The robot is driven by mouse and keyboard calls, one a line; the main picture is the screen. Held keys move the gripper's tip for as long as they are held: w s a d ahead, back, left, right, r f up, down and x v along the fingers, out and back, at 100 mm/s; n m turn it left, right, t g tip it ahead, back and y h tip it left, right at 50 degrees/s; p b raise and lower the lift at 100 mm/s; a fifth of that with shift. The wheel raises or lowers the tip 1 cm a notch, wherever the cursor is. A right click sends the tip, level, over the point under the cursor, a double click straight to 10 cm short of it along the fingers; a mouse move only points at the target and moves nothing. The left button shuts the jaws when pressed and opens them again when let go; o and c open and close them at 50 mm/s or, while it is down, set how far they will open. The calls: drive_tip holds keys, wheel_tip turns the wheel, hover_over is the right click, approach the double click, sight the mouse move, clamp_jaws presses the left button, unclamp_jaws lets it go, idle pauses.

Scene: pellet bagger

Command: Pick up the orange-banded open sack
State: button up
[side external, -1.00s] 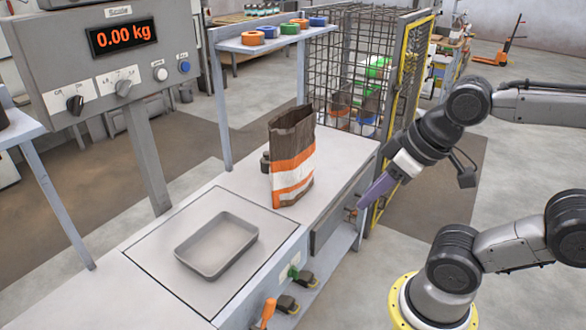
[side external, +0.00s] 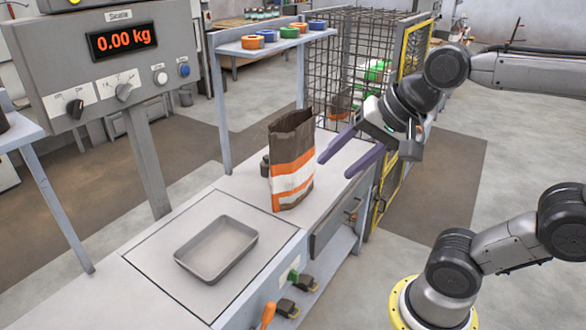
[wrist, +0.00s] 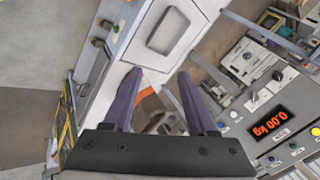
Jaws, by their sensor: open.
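The orange-banded open sack (side external: 291,172) is brown with orange and white bands. It stands upright on the pale bench, its open top upward, in the side view. My gripper (side external: 335,168) is open and empty just right of the sack, its two purple fingers spread and pointing toward it. The fingertips look apart from the sack. In the wrist view my gripper (wrist: 157,73) shows both fingers spread, with a small orange part of the sack (wrist: 146,93) between them. Most of the sack is hard to make out there.
A grey tray (side external: 217,248) sits on the scale plate left of the sack. A small dark object (side external: 265,165) stands close behind the sack. The scale display (side external: 122,40) reads 0.00 kg. A wire cage (side external: 345,60) with a yellow frame stands behind the bench.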

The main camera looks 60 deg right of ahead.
drive_tip(key=w+d+r+m, duration=0.2)
drive_tip(key=w+r+m, duration=0.1)
drive_tip(key=w+m, duration=0.6)
drive_tip(key=m+g, duration=0.3)
drive_tip(key=m, duration=1.2)
hover_over(276, 168)
drive_tip(key=s, duration=0.5)
wheel_tip(276, 168, down, 17)
drive_tip(key=shift+h, duration=0.3)
drive_tip(key=x, duration=1.3)
drive_tip(key=shift+w+f, duration=0.15)
drive_tip(key=shift+w, duration=0.05)
clamp_jaws()
drive_tip(key=shift+w+r, duration=0.1)
drive_tip(key=shift+r, duration=0.1)
